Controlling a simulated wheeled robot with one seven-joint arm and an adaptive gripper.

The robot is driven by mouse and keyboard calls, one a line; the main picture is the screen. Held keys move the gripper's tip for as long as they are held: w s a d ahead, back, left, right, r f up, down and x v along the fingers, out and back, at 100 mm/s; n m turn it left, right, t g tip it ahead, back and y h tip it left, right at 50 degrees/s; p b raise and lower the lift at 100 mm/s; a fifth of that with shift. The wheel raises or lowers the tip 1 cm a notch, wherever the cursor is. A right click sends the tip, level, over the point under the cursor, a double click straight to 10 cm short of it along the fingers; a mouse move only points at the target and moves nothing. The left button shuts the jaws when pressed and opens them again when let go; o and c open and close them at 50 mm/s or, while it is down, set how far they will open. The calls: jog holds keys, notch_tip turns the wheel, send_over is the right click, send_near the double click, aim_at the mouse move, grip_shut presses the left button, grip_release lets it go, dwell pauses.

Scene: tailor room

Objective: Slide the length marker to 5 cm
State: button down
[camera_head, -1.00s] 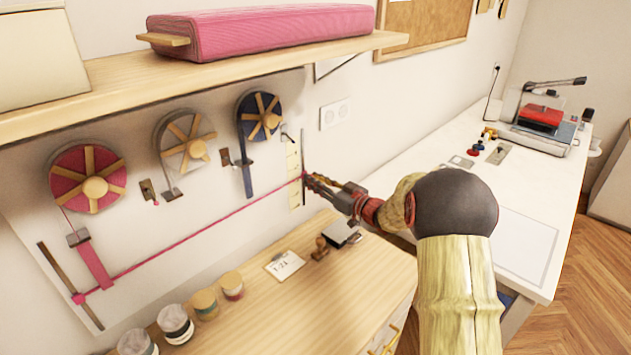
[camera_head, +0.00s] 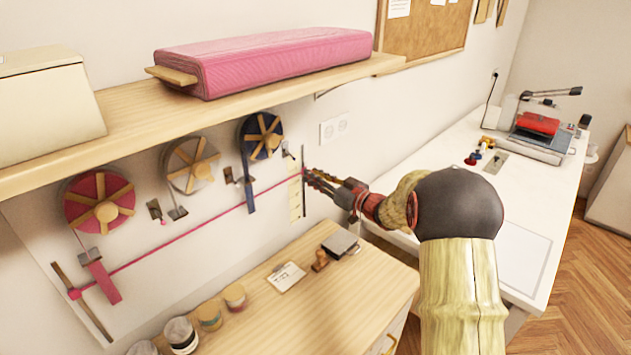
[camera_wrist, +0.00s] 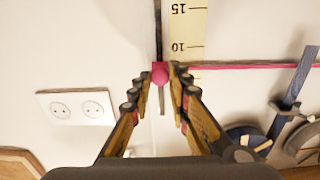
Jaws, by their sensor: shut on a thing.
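The length marker is a small pink knob (camera_wrist: 160,72) on a dark upright rail (camera_wrist: 158,30) beside a cream ruler (camera_wrist: 187,30). My gripper (camera_wrist: 160,80) is closed around the knob, with a fingertip on each side. The pink thread (camera_wrist: 250,66) crosses the ruler just past the 10, on the side away from 15. In the head view my gripper (camera_head: 309,175) is at the rail, and the ruler (camera_head: 295,205) is left of it. The fingertips partly hide the knob there.
Pink (camera_head: 100,200), pale (camera_head: 190,165) and blue (camera_head: 261,137) spools hang on the wall board left of my gripper. A wooden shelf (camera_head: 130,125) juts out above them. A wooden counter (camera_head: 340,290) with jars and small items lies below. A wall socket (camera_head: 334,128) is near the rail.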

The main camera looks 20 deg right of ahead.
notch_tip(320, 180, up, 2)
jog(key=shift+r+p, duration=0.15)
jog(key=shift+p, duration=0.3)
jog(key=shift+f, duration=0.2)
jog(key=c, duration=1.7)
grip_release()
jog(key=v, duration=1.2)
